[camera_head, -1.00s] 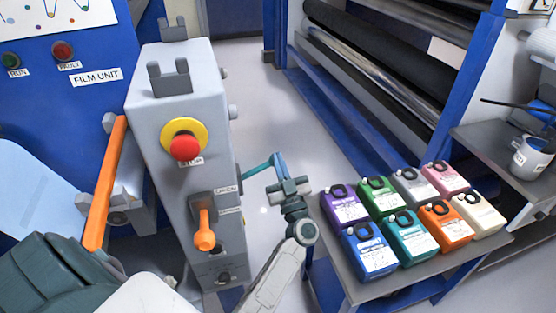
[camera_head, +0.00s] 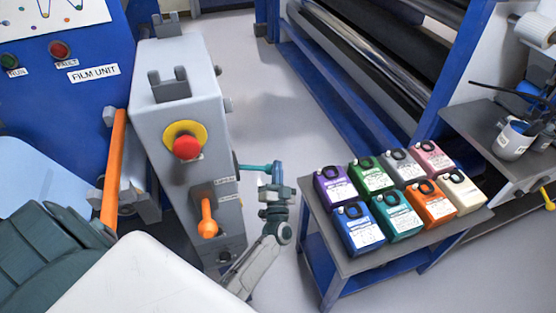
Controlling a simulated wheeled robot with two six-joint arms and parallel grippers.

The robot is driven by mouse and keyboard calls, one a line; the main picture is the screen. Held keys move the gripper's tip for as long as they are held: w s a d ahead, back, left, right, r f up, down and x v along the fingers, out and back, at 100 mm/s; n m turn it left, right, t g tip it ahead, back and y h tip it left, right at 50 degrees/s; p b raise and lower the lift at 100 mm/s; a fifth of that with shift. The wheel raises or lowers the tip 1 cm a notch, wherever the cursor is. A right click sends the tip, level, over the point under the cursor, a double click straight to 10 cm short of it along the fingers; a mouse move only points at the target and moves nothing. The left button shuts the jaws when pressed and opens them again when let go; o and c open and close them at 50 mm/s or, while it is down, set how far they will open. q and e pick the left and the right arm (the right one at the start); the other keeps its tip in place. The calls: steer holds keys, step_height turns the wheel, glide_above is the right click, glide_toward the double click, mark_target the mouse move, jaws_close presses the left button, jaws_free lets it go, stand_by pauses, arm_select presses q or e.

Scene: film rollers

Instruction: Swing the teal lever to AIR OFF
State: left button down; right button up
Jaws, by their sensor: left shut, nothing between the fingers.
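The teal lever (camera_head: 255,167) sticks out to the right from the right side of the grey machine box (camera_head: 177,115). Its arm looks about level, and its outer end meets a short upright blue-grey part. My left gripper (camera_head: 277,187) is at this outer end, just below it, pointing up. Its fingers are shut and hold nothing. The gripper and the lever end overlap in the picture; I cannot tell whether they touch. Small labels (camera_head: 226,181) on the box are too small to read. My right gripper is not in view.
A red button (camera_head: 186,148) on a yellow disc and an orange lever (camera_head: 207,220) are on the box front. An orange bar (camera_head: 113,170) stands to its left. A table (camera_head: 382,262) with several coloured canisters stands right of my gripper.

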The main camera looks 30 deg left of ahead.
arm_select(q)
steer(key=shift+s+a+f, duration=0.1)
steer(key=shift+s+f, duration=0.05)
steer(key=shift+f, duration=0.6)
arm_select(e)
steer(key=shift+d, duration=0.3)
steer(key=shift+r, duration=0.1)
